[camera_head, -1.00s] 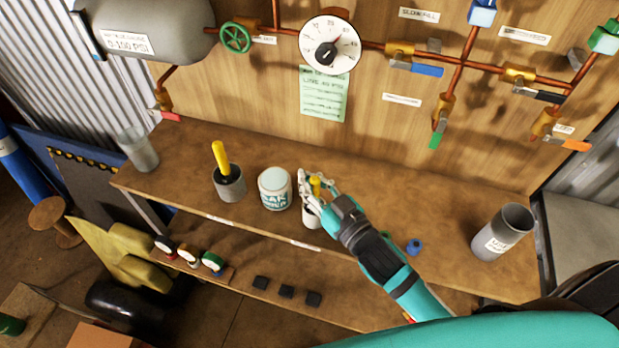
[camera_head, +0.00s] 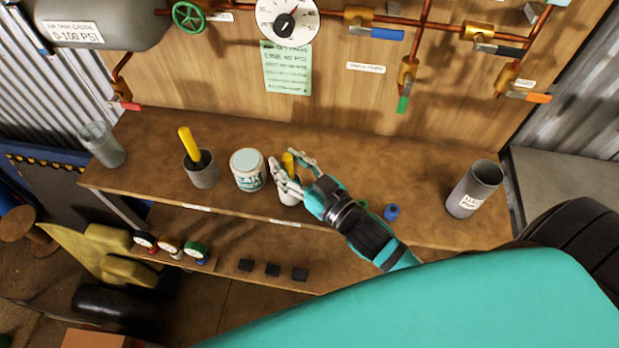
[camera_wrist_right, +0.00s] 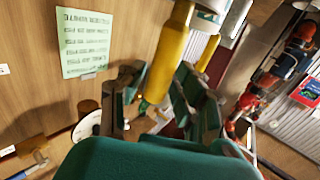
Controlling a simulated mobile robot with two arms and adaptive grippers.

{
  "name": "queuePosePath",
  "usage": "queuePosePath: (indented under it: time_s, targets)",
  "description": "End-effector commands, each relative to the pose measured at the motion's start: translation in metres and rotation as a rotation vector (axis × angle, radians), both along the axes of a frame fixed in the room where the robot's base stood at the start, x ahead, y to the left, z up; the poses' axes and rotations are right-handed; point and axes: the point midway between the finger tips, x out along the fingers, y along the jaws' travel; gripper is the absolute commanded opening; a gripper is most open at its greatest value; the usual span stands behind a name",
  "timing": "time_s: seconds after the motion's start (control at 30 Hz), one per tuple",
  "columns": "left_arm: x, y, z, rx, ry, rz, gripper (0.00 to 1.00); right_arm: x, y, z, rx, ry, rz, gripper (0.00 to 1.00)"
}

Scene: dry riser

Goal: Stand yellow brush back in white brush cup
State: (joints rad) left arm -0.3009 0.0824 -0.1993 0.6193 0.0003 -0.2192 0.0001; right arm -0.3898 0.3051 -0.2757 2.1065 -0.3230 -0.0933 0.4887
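The yellow brush (camera_head: 288,161) stands with its handle up in the white brush cup (camera_head: 289,196) on the shelf; its bristles are hidden. My right gripper (camera_head: 290,166) is around the handle, with its fingers spread to either side. In the right wrist view the yellow handle (camera_wrist_right: 166,58) lies between the fingers (camera_wrist_right: 160,88), with a gap visible beside it. The fingers partly cover the cup in the head view. My left gripper is not in view.
A white labelled can (camera_head: 248,170) stands close left of the cup. A grey cup (camera_head: 202,172) holds another yellow-handled tool (camera_head: 188,144). A clear glass (camera_head: 102,146), a blue cap (camera_head: 391,212) and a grey labelled cylinder (camera_head: 474,189) share the shelf. Pipes and valves line the wall behind.

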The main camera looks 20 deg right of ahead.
Motion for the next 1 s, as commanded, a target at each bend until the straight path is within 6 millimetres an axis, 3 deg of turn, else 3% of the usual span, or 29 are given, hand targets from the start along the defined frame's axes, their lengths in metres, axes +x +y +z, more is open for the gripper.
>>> queuePosePath:
  time_s: [0.2, 0.47, 0.63, 1.0]
  targets:
    - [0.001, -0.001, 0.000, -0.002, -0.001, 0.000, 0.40, -0.045, -0.016, -0.001, -0.001, 0.005, 0.000, 0.33]
    - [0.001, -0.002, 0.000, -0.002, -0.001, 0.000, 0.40, -0.083, -0.029, 0.000, 0.001, 0.003, 0.000, 0.33]
    - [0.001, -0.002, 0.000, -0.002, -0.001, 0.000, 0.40, -0.092, -0.033, 0.002, 0.000, -0.001, 0.000, 0.33]
    - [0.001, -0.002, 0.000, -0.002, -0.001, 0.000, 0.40, -0.093, -0.033, 0.002, 0.000, -0.001, 0.000, 0.33]
